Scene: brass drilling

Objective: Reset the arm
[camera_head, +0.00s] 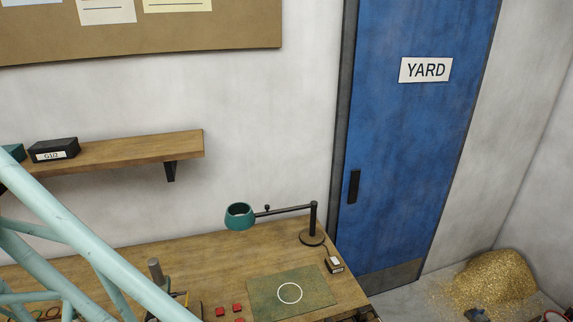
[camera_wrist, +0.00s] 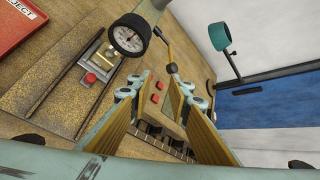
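In the wrist view my gripper (camera_wrist: 160,88) shows its two fingers apart, with nothing held between them. The bench and small red pieces (camera_wrist: 157,91) show in the gap between the fingers, beyond the tips. Their distance from the fingertips cannot be told. In the head view I cannot make out my gripper, and the left part of the bench is partly hidden.
A dial gauge (camera_wrist: 131,35) stands near the fingers in the wrist view, with a red tray (camera_wrist: 22,18) at upper left. The wooden bench (camera_head: 190,252) carries a lamp (camera_head: 240,216) and green mat (camera_head: 262,293). A shelf (camera_head: 140,150) and blue door (camera_head: 410,150) lie behind.

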